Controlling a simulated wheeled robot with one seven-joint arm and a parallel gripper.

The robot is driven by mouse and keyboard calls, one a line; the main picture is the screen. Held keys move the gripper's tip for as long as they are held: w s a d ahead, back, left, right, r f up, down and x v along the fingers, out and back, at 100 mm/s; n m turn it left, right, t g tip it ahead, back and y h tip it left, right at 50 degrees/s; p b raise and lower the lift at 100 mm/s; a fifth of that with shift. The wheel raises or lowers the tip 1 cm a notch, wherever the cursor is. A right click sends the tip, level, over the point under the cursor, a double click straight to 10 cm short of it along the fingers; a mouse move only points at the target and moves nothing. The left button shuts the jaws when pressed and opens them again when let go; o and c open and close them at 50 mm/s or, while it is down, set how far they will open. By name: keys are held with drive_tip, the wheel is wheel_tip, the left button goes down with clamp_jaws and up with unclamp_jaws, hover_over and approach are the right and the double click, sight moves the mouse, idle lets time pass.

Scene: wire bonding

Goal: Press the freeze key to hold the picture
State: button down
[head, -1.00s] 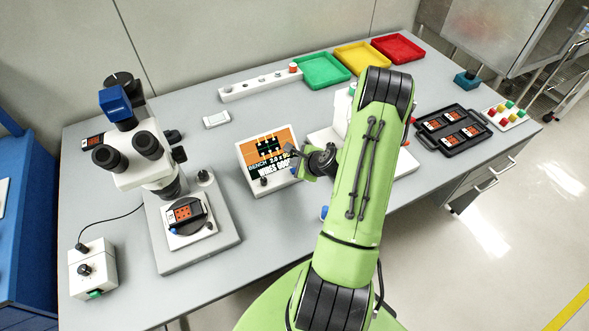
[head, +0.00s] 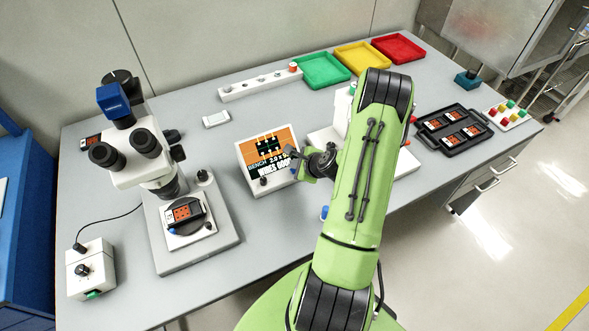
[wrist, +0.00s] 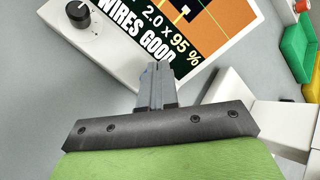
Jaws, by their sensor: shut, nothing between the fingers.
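The display unit (head: 256,188) is a white slanted box on the bench. Its screen (head: 262,148) shows an orange and black picture and the words "WIRES GOOD". In the wrist view the screen (wrist: 190,22) also reads "2.0 x 95 %". A black knob (wrist: 78,12) sits at the unit's lower left. My gripper (head: 289,151) is shut and empty over the right part of the unit. In the wrist view its fingertips (wrist: 154,67) overlap the unit's front edge just below the lettering. I cannot make out the freeze key; my fingers may hide it. Contact is unclear.
A microscope (head: 140,150) stands to the left, with a control box (head: 92,268) beside it. A white machine (head: 340,118) stands close behind my arm. Green (head: 322,70), yellow (head: 360,58) and red trays lie at the back; a black tray (head: 428,137) lies to the right.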

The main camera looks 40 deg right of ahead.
drive_tip(key=shift+f+b, duration=0.3)
drive_tip(key=shift+f, duration=0.05)
idle(0.5)
drive_tip(key=shift+r+p, duration=0.65)
drive_tip(key=shift+r, duration=0.2)
drive_tip(key=shift+r, duration=0.1)
wheel_tip(320, 180, up, 5)
drive_tip(key=p, duration=0.4)
idle(0.4)
